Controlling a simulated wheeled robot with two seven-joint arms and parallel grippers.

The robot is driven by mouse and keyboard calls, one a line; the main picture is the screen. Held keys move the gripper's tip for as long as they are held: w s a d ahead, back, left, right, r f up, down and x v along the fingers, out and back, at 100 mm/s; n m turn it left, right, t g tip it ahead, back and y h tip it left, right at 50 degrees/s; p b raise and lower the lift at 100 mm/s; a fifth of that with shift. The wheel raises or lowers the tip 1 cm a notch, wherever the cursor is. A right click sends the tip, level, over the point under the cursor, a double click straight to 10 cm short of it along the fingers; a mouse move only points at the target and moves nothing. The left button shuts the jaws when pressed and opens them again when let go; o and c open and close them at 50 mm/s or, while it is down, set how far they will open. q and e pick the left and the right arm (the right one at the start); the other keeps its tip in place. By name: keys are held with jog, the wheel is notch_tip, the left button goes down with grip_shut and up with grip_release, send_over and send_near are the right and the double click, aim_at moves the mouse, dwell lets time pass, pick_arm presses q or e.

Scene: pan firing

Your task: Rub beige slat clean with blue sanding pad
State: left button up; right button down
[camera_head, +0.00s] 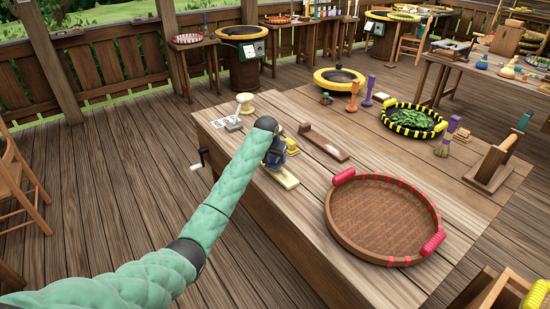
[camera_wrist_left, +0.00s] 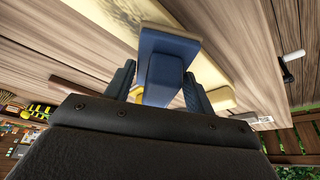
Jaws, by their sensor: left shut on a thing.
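The beige slat (camera_head: 287,179) lies on the wooden table near its left edge, partly hidden under my left gripper (camera_head: 274,160). In the left wrist view the slat (camera_wrist_left: 222,99) runs diagonally behind the pad, with a dark greenish stain (camera_wrist_left: 122,12) on its upper part. My left gripper (camera_wrist_left: 160,90) is shut on the blue sanding pad (camera_wrist_left: 168,45), one finger on each side. The pad is over the slat; I cannot tell whether it touches it. My right gripper is not in view.
A round woven tray (camera_head: 335,225) with red handles stands right of the slat. A brown board with a dark block (camera_head: 325,143) lies behind it. A black-and-yellow basket of leaves (camera_head: 412,121) is farther back. A crank (camera_head: 197,165) sticks out at the table's left edge.

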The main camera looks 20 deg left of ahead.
aim_at(279, 164)
pick_arm(q)
jog(key=shift+f, duration=0.15)
dwell(0.4)
jog(key=shift+f, duration=0.4)
jog(key=shift+f, duration=0.4)
dwell(0.3)
jog(key=shift+s+d+r+p, duration=0.15)
jog(key=shift+s+d+p, duration=0.1)
jog(key=shift+p, duration=0.1)
jog(key=shift+s+d+r+p, duration=0.1)
jog(key=shift+s+d+p, duration=0.6)
jog(key=shift+d+p, duration=0.35)
jog(key=shift+s+d+p, duration=0.25)
jog(key=shift+p, duration=0.1)
